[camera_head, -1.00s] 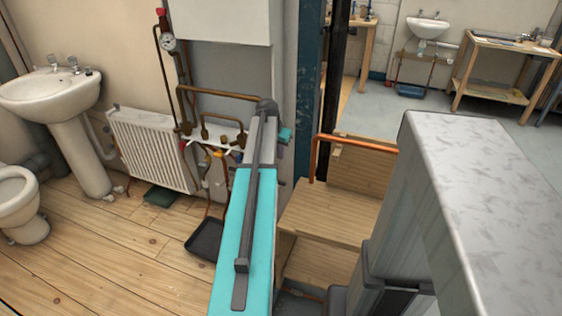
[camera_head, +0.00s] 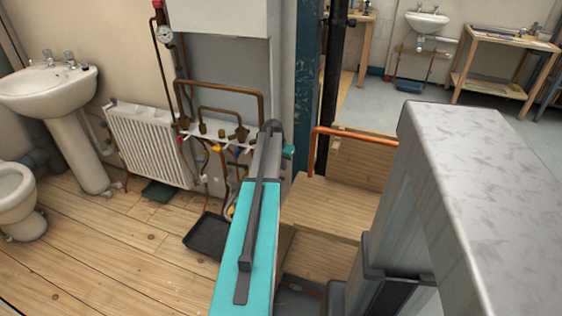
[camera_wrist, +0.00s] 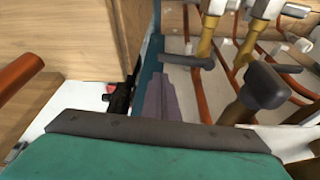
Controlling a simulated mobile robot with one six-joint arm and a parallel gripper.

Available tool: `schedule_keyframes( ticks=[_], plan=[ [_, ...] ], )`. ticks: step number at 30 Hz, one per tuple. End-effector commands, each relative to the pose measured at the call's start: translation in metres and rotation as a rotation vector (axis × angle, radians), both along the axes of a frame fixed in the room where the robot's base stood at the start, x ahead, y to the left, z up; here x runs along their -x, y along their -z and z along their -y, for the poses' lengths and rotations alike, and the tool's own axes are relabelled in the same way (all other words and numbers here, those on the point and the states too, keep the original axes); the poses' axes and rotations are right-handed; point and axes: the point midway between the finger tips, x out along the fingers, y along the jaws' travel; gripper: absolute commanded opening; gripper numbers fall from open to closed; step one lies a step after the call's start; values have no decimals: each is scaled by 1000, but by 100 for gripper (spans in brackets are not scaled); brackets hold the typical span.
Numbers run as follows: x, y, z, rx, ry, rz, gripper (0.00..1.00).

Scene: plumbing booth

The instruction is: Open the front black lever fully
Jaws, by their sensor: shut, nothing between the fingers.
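In the wrist view, a large dark grey-black lever (camera_wrist: 265,86) with a crosswise handle sits at the right, near the camera. A smaller dark lever (camera_wrist: 186,61) lies further off on a brass valve (camera_wrist: 207,40). I cannot tell for sure which one is the front black lever. My gripper (camera_wrist: 160,88) is shut and empty, pointing up the picture left of both levers, apparently apart from them. In the head view, my arm hides my fingertips and part of the brass pipework (camera_head: 229,108); the levers there are too small to tell apart.
A white radiator (camera_head: 150,145) and a washbasin (camera_head: 50,88) stand left of the pipes. A black tray (camera_head: 208,236) lies on the floor below. Wooden boxing (camera_head: 325,205) with a copper pipe (camera_head: 355,133) is to the right. A dark blue post (camera_head: 308,85) rises behind my arm.

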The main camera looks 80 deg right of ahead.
Motion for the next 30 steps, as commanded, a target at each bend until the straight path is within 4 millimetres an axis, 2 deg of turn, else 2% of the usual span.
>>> schedule_keyframes(
  ticks=[6, 12, 18, 30],
  plan=[
    [3, 31, 11, -1, 0, -1, 0],
    [5, 48, 17, 0, 0, 0, 0],
    [6, 54, 18, 0, 0, 0, 0],
    [5, 53, 14, 0, -1, 0, 0]
  ],
)
